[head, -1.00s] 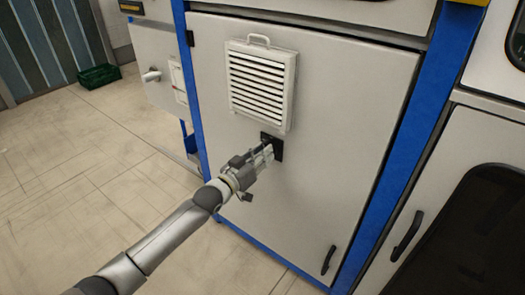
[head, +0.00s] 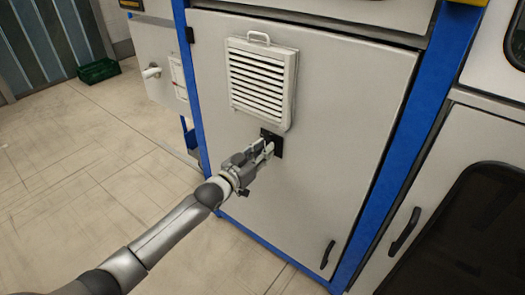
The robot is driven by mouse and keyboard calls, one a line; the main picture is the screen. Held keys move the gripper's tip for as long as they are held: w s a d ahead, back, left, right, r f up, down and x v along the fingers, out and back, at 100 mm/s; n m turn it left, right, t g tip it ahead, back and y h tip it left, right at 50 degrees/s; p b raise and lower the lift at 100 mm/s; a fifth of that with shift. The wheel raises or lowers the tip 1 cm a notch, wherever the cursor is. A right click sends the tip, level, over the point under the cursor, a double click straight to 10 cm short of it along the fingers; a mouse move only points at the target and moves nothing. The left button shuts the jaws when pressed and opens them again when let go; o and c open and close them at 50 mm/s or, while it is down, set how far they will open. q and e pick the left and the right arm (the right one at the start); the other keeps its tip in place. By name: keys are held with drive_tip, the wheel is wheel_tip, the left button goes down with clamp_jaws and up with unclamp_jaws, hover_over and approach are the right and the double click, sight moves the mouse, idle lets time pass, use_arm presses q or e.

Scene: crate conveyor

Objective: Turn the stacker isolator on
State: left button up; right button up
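The isolator (head: 278,145) shows as a small dark plate on the light grey cabinet door, just below the vent. My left gripper (head: 267,149) is at the plate, with its fingertips over the front of it. The gripper and fingers hide the left part of the plate and whatever handle sits there. I cannot tell whether the fingers touch or grip a handle, or which way a handle points. My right gripper is not in view.
A white louvred vent (head: 262,80) with a top handle sticks out right above the plate. The cabinet door (head: 340,130) has a black handle (head: 328,255) low on its right and a blue frame (head: 392,165). A green crate (head: 98,71) stands on open floor at the back left.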

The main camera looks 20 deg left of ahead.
use_arm(q)
drive_tip(key=shift+o, duration=1.3)
drive_tip(key=v, duration=1.2)
